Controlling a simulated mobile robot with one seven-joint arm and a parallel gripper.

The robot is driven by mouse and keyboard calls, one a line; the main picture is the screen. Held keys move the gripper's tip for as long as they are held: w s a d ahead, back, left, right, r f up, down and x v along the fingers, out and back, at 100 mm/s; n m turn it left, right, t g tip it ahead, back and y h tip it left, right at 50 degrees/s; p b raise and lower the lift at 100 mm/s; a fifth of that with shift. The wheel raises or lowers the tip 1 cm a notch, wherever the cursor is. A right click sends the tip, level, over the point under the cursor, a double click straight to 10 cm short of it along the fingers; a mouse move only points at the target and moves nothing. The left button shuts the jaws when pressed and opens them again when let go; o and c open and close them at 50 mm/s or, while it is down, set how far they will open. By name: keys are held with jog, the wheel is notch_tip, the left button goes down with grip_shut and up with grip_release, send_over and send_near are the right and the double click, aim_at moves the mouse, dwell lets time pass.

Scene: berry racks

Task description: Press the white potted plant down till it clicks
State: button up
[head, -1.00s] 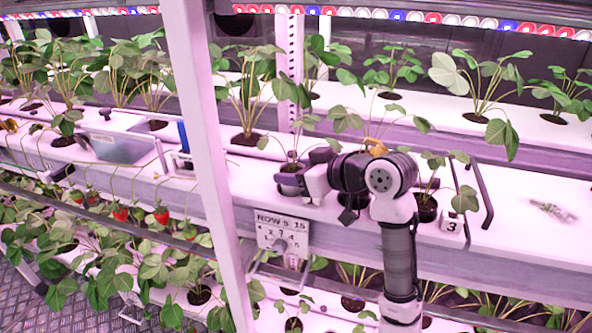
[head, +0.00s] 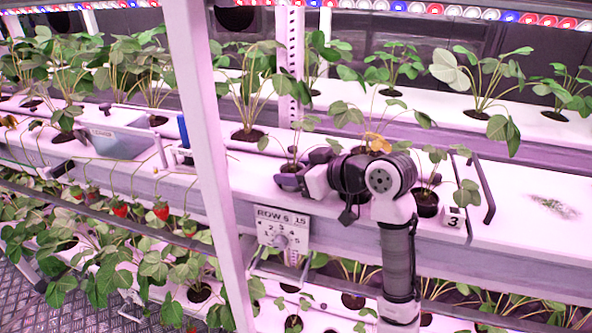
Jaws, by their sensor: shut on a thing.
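The potted plant (head: 294,150) stands upright in the front white channel, left of my wrist. Its leaves and soil show; its pot is mostly hidden by my gripper, and I cannot make out its white wall. My gripper (head: 290,181) reaches in from the right, low over the channel top, with its dark fingers shut around the pot just under the soil. I cannot tell whether the pot's rim is flush with the channel.
A black pot (head: 427,203) with a plant stands right of my arm, beside a block marked 3 (head: 453,219) and a dark handle (head: 483,190). A white post (head: 202,150) rises at left. The channel's right end is mostly clear.

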jog(key=o, duration=1.3)
jog(key=shift+w+f, duration=0.1)
jog(key=shift+f, duration=0.05)
jog(key=shift+c, duration=0.2)
